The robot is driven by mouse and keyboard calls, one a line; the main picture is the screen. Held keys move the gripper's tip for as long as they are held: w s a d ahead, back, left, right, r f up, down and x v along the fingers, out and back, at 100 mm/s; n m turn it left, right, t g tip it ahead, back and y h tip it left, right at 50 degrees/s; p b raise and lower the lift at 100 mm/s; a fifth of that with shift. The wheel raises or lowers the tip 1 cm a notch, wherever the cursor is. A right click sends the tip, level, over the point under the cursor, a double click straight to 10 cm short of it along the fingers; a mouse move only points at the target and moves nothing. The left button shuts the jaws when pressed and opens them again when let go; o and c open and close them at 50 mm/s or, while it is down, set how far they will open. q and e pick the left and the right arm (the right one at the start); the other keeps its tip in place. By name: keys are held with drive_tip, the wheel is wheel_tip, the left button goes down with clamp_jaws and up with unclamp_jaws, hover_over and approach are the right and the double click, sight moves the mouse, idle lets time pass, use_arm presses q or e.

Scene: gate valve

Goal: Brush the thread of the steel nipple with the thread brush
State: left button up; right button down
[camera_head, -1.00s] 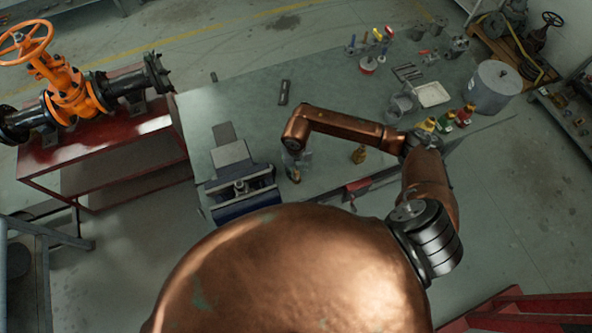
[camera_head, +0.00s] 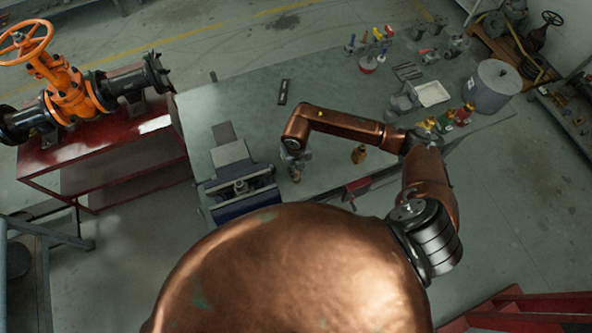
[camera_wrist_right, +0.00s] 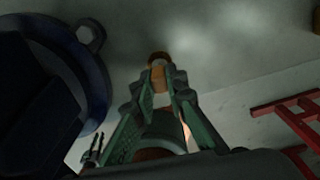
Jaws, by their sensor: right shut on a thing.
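My right gripper (camera_head: 296,168) is over the bench, just right of the blue vise (camera_head: 248,206). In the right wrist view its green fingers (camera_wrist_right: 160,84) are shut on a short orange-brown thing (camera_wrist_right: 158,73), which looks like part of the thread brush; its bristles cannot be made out. A small pale steel piece (camera_head: 240,187) sits at the vise jaws and may be the steel nipple; its thread is too small to see. The gripper is apart from it. The dark vise body also shows at the left of the wrist view (camera_wrist_right: 75,72). My left gripper is not in view.
A white tray (camera_head: 432,93), coloured bottles and a grey pot (camera_head: 494,87) are at the right. An orange gate valve (camera_head: 70,91) stands on a red stand at the left.

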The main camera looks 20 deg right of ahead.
idle(0.4)
drive_tip(key=shift+r+p, duration=1.6)
drive_tip(key=shift+r, duration=0.9)
